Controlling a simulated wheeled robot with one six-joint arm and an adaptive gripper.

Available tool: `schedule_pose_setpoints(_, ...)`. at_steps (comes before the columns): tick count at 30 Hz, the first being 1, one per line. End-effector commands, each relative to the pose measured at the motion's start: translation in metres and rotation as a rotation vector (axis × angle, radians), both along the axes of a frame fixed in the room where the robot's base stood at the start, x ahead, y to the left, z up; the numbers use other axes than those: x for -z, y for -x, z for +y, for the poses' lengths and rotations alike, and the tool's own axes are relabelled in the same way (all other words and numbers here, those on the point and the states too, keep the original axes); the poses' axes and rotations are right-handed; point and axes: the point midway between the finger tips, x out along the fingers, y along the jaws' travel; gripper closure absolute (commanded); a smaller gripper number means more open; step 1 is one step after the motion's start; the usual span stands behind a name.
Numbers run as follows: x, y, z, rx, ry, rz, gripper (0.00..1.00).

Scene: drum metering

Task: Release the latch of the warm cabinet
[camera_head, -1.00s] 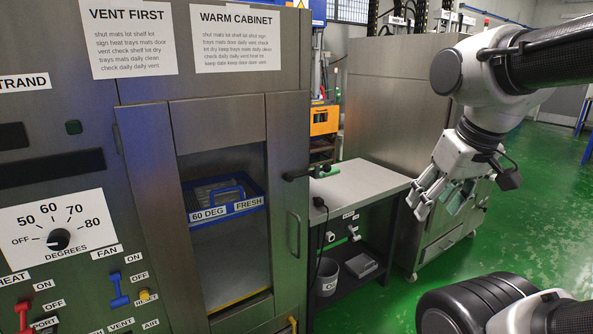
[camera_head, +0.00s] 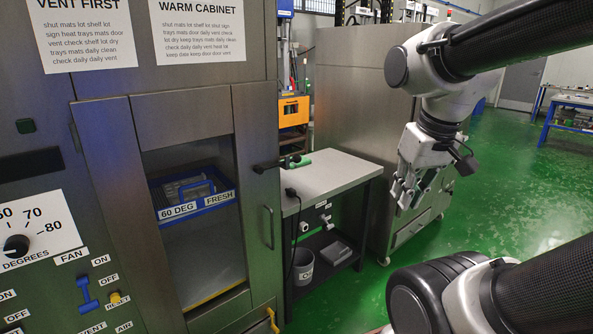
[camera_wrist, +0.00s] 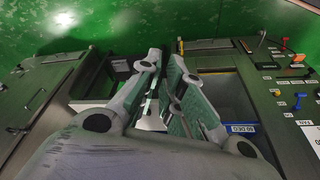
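The warm cabinet (camera_head: 183,118) is a steel unit with a large glazed door. A dark lever latch (camera_head: 266,167) sticks out at the upper right of its door frame, and a vertical bar handle (camera_head: 268,228) is below it. A yellow catch (camera_head: 272,320) shows at the lower edge. My gripper (camera_head: 407,198) hangs fingers down, well to the right of the cabinet and beyond the side table, touching nothing. Its fingers stand apart and are empty; they also fill the middle of the wrist view (camera_wrist: 163,62).
A grey side table (camera_head: 335,176) stands right of the cabinet, with a green item (camera_head: 300,161) near the lever and a bin (camera_head: 304,265) below. A blue tray (camera_head: 208,206) is inside the cabinet. A second steel cabinet (camera_head: 355,95) stands behind.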

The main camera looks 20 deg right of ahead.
Motion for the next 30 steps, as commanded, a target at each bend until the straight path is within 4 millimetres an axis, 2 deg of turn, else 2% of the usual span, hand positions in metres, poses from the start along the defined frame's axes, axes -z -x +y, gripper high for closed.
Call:
schedule_pose_setpoints(3,0.026,0.000,-0.013,0.083,-0.029,0.125,1.00)
schedule_pose_setpoints(7,0.062,0.002,-0.008,0.217,-0.160,0.261,1.00)
schedule_pose_setpoints(13,0.110,-0.001,0.025,0.520,-0.464,0.444,1.00)
schedule_pose_setpoints(17,0.131,-0.016,0.055,0.776,-0.702,0.547,1.00)
schedule_pose_setpoints(20,0.143,-0.040,0.076,1.004,-0.902,0.616,1.00)
schedule_pose_setpoints(23,0.152,-0.075,0.091,1.258,-1.120,0.673,1.00)
schedule_pose_setpoints(24,0.155,-0.093,0.094,1.368,-1.213,0.690,1.00)
schedule_pose_setpoints(27,0.161,-0.141,0.092,1.622,-1.439,0.713,1.00)
schedule_pose_setpoints(30,0.162,-0.188,0.080,1.834,-1.648,0.709,1.00)
